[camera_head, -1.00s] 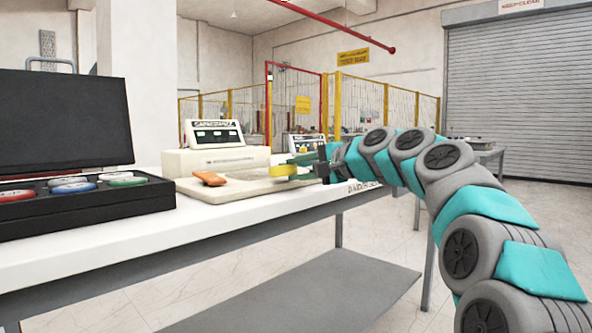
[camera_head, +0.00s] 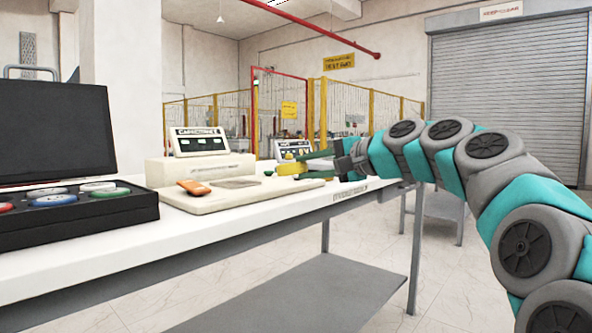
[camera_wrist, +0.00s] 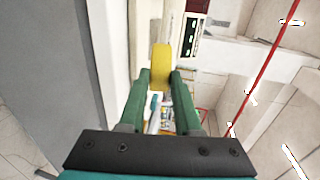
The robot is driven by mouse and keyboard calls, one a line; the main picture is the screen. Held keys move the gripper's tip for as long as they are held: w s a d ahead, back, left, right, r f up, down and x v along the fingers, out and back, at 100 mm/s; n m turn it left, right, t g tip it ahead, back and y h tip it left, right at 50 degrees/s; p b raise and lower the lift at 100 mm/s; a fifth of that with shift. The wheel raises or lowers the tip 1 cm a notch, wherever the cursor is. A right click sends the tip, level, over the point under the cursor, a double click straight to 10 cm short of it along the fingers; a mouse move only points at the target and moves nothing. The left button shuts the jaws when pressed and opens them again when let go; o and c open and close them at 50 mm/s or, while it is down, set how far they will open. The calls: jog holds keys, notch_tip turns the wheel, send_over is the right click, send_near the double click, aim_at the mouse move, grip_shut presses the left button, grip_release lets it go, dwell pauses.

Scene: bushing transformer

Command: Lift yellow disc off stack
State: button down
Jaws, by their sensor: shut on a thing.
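The yellow disc (camera_wrist: 161,66) is between the two green fingers of my gripper (camera_wrist: 158,80) in the wrist view, seen on its edge. In the head view the yellow disc (camera_head: 291,168) shows at the tips of my gripper (camera_head: 298,168), by the right end of the beige instrument base. My gripper is shut on it. I cannot tell whether the disc touches anything below it, and no stack is clearly visible under it.
The beige instrument (camera_head: 200,170) with a capacitance display (camera_head: 200,139) stands on the white table (camera_head: 190,228). An orange item (camera_head: 193,187) lies on its base. A black open case (camera_head: 78,215) with several coloured discs is at the left. A second display (camera_head: 293,149) stands behind the gripper.

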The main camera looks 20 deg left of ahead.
jog(key=r+p+v, duration=0.1)
jog(key=v, duration=0.6)
jog(key=shift+a, duration=0.15)
jog(key=shift+w, duration=0.1)
